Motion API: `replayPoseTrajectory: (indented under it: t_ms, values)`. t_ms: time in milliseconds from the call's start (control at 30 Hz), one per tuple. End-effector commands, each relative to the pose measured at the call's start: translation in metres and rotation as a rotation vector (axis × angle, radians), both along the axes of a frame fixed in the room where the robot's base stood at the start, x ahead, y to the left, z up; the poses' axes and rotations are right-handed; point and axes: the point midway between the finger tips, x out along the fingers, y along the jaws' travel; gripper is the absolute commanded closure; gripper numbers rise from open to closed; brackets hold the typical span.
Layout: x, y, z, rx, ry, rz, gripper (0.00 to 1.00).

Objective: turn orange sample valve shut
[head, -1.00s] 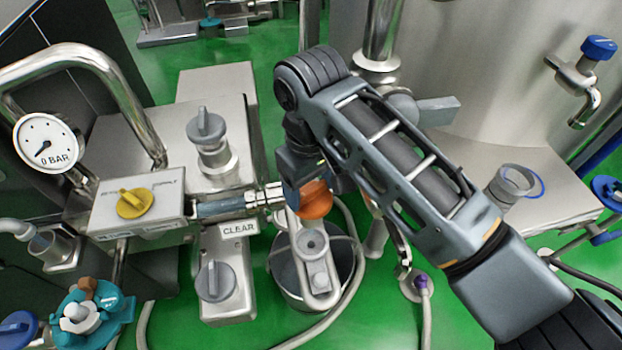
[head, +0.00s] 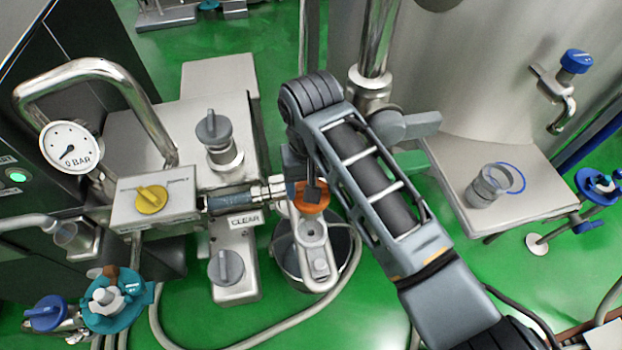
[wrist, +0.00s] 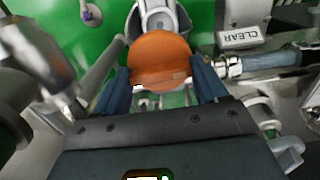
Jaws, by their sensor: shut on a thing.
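The orange sample valve knob (head: 311,198) sits at the end of a steel pipe fitting, right of the CLEAR label (head: 244,219). It also shows in the wrist view as a round orange knob (wrist: 160,64). My gripper (wrist: 163,84) is shut on it, with one dark finger on each side. In the head view my gripper (head: 308,180) comes down on the knob from above, and my arm hides part of the valve behind it. A steel bucket (head: 292,262) stands below the valve.
A yellow knob (head: 151,199) and two grey knobs (head: 226,267) stand left of the valve. A pressure gauge (head: 71,146) reads about 0 BAR. A hose (head: 262,340) lies on the green floor.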

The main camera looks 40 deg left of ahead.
Motion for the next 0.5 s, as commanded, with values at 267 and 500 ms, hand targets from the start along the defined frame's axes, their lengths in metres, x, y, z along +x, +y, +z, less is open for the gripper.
replayPoseTrajectory:
  t_ms: [267, 500]
  values:
    - [0.0005, 0.0001, 0.0001, 0.001, -0.001, -0.004, 0.58]
    - [0.0005, 0.0001, 0.0001, 0.001, -0.001, -0.003, 0.07]
